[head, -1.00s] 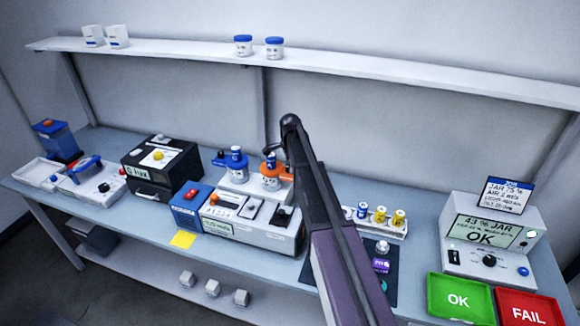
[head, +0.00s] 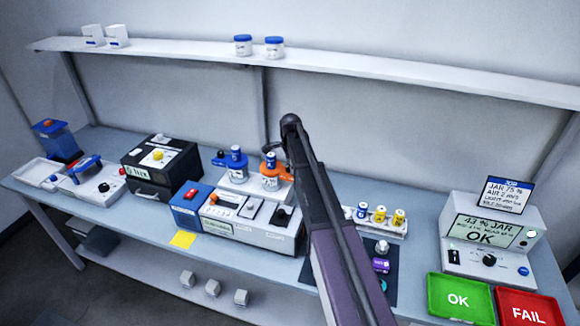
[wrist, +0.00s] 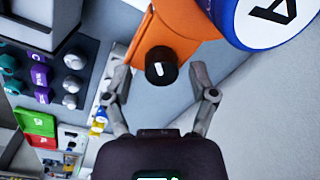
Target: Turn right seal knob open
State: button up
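The right seal knob is a black round knob with a white mark, on an orange clamp arm (wrist: 185,25). In the wrist view the knob (wrist: 161,68) lies ahead of and between my open fingertips (wrist: 163,88), with a gap on each side. A white jar with a blue edge (wrist: 265,22) is beside it. In the head view the orange clamp (head: 270,168) sits around a white jar on the right of the two-jar station. My arm covers its right side, and my gripper and the right knob are hidden there.
A blue clamp with a jar (head: 233,163) stands just left of the orange one. The station's control box (head: 250,220) is in front. A rack of small vials (head: 380,218), the OK meter (head: 490,236), and green (head: 460,298) and red trays (head: 528,307) are to the right.

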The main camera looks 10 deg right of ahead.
jog(key=shift+a+n, duration=0.1)
jog(key=shift+n, duration=0.4)
